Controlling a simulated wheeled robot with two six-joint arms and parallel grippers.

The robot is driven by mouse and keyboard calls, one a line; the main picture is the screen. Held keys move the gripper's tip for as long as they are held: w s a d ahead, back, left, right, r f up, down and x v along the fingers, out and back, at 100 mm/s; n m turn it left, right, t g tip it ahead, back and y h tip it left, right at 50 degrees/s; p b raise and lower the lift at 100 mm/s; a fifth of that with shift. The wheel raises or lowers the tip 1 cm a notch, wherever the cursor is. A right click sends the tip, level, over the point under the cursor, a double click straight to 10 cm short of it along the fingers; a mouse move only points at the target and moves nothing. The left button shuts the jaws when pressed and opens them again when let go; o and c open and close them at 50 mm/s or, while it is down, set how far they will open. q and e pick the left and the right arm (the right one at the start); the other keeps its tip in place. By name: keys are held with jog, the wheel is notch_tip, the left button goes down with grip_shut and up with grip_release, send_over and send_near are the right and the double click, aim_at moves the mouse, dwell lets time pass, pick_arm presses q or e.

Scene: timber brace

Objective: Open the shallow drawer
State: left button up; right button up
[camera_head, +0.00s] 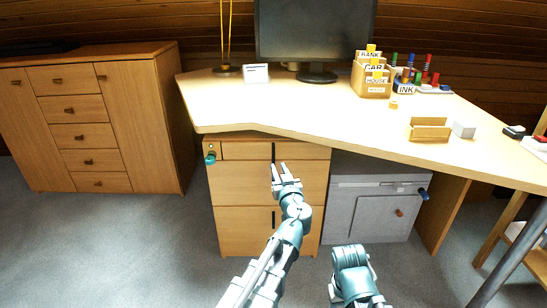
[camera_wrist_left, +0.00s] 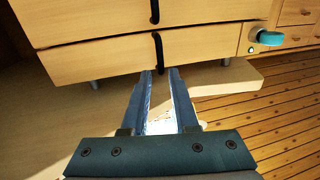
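The shallow drawer (camera_head: 248,152) is the top drawer of the wooden pedestal under the desk. Its front looks flush, so it appears closed. It has a dark vertical handle (camera_head: 273,152). In the left wrist view, turned over, the drawer front (camera_wrist_left: 210,42) crosses the picture with its handle (camera_wrist_left: 158,48) in the middle. My left gripper (camera_head: 279,167) is open and empty, its fingers pointing at the handle. In the left wrist view, the fingertips (camera_wrist_left: 160,72) are just short of the handle or at its end; I cannot tell whether they touch.
A key with a teal fob (camera_head: 210,159) sticks out at the drawer's left. Deeper drawers (camera_head: 240,232) lie below. A grey safe-like cabinet (camera_head: 365,205) stands to the right. The desktop (camera_head: 300,112) overhangs the pedestal. Floor (camera_head: 150,235) is clear at left.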

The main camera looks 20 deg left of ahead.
aim_at(274, 157)
pick_arm(q)
jog(key=x, duration=0.8)
jog(key=shift+w+a, duration=0.15)
jog(key=shift+w, duration=0.05)
grip_shut()
dwell(1.2)
